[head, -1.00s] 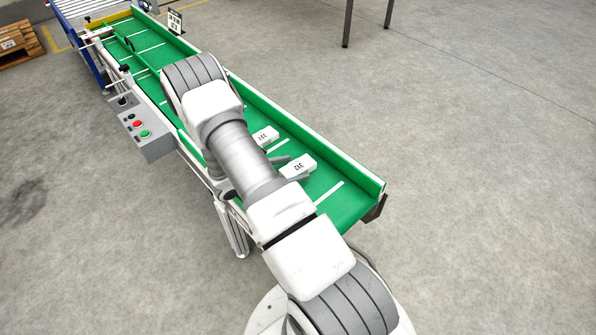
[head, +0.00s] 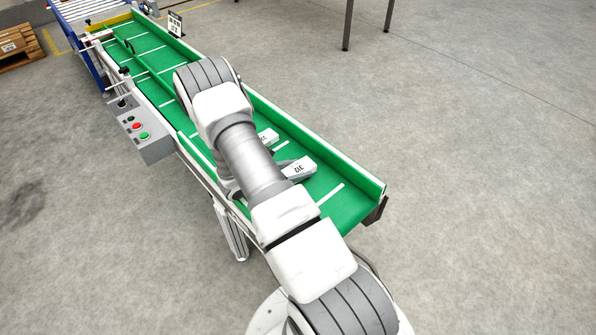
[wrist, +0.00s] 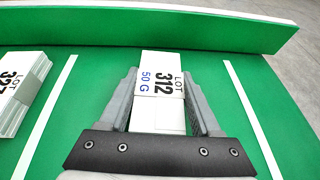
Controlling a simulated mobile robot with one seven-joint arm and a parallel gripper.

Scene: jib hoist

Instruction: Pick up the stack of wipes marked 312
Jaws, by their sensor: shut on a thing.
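The stack of wipes marked 312 (head: 299,168) is a white block with a printed label near the right end of the green conveyor. In the wrist view the same stack (wrist: 160,75) reads "LOT 312 50 G" and sits between the two fingers. My gripper (wrist: 162,95) is shut on it, one finger along each side. In the head view my arm hides most of the gripper. Whether the stack is clear of the belt I cannot tell.
A second white stack (wrist: 20,90), marked 327, lies to the left on the belt; it also shows partly behind my arm (head: 268,136). The green conveyor (head: 343,205) has raised side walls. A control box with buttons (head: 145,136) is fixed to its near side.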

